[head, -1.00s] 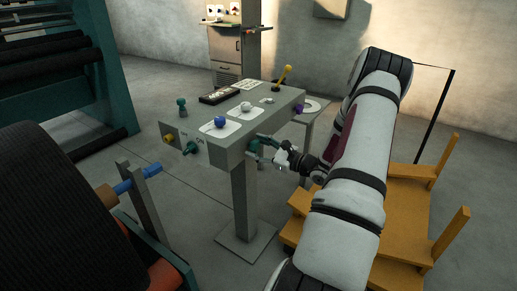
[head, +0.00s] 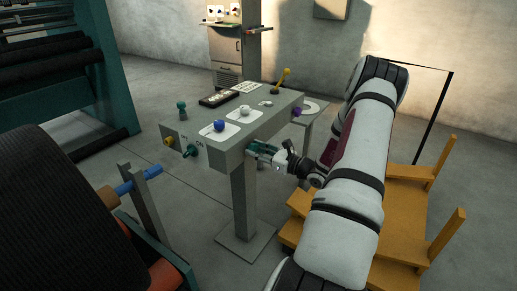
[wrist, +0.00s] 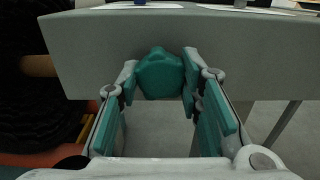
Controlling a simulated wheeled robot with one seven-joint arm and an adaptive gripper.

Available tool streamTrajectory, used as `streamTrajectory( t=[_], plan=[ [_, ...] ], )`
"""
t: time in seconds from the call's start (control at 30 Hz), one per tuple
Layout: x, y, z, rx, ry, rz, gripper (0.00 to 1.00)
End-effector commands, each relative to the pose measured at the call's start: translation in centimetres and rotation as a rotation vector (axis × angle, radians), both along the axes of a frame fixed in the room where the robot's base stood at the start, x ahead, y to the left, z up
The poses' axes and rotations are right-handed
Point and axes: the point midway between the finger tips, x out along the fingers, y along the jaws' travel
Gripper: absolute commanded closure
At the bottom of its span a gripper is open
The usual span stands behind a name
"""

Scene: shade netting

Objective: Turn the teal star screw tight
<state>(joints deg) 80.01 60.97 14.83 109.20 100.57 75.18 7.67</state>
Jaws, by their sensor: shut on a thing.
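The teal star screw (wrist: 160,75) sits on the grey side face of the control box, below its top edge, in the wrist view. It has a rounded, lobed head. My gripper (wrist: 160,86) has its two teal-padded fingers on either side of the head and is shut on it. In the head view my gripper (head: 258,149) is at the box's front long side, and its fingers hide the screw there. How far the screw is turned in cannot be told.
Yellow wooden steps (head: 400,205) stand right of my arm.

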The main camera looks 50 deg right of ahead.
Motion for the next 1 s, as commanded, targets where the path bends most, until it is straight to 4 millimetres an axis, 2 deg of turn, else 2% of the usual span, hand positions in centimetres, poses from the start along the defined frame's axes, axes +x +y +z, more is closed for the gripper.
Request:
streamTrajectory(
  t=[0.07, 0.1, 0.17, 0.2, 0.57, 1.0],
  plan=[
    [-0.1, 0.0, 0.1, 0.059, 0.006, -0.001, 1.0],
    [-0.1, 0.0, 0.0, 0.069, 0.006, -0.001, 0.62],
    [0.0, 0.0, 0.0, 0.066, 0.006, -0.001, 0.49],
    [0.0, 0.0, 0.0, 0.066, 0.006, -0.001, 0.47],
    [-0.2, 0.0, 0.0, 0.063, 0.005, -0.001, 0.47],
    [-3.2, -0.3, 0.0, 0.062, 0.006, -0.002, 0.47]
  ],
)
